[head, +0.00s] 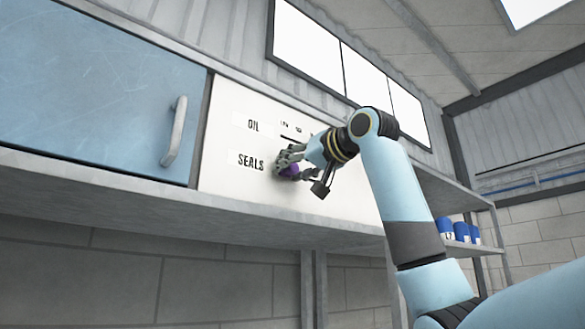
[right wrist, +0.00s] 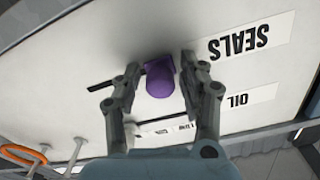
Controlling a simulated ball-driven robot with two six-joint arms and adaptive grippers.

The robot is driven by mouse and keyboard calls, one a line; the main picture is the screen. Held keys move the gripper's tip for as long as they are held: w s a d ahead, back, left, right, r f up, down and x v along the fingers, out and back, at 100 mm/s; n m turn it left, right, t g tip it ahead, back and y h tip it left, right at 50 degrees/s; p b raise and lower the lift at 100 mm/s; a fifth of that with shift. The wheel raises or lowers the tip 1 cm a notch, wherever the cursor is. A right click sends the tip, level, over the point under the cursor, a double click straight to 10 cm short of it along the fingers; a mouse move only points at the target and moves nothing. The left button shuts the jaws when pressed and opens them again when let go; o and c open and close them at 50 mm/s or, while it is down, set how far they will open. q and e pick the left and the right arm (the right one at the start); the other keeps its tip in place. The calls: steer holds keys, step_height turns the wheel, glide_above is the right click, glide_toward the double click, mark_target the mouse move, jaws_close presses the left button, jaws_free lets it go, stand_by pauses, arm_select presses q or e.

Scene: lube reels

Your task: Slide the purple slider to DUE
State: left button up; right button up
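The purple slider (head: 291,170) sits on the white panel (head: 225,172), in the row beside the SEALS label (head: 248,160). In the right wrist view the purple slider (right wrist: 159,77) stands on a dark slot (right wrist: 101,86) in the panel. My right gripper (head: 293,162) is at the slider, and in the right wrist view its fingers (right wrist: 158,75) stand on both sides of it with small gaps. The gripper looks open around the slider. The DUE label cannot be read; my right gripper and arm hide part of the panel. My left gripper is not in view.
The OIL label (head: 253,125) and another slot (head: 294,137) lie above the SEALS row. A blue cabinet door (head: 90,85) with a grey handle (head: 175,132) is to the left. A grey ledge (head: 180,208) runs below the panel. Blue cans (head: 461,231) stand on a shelf at right.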

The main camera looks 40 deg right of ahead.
jaws_close()
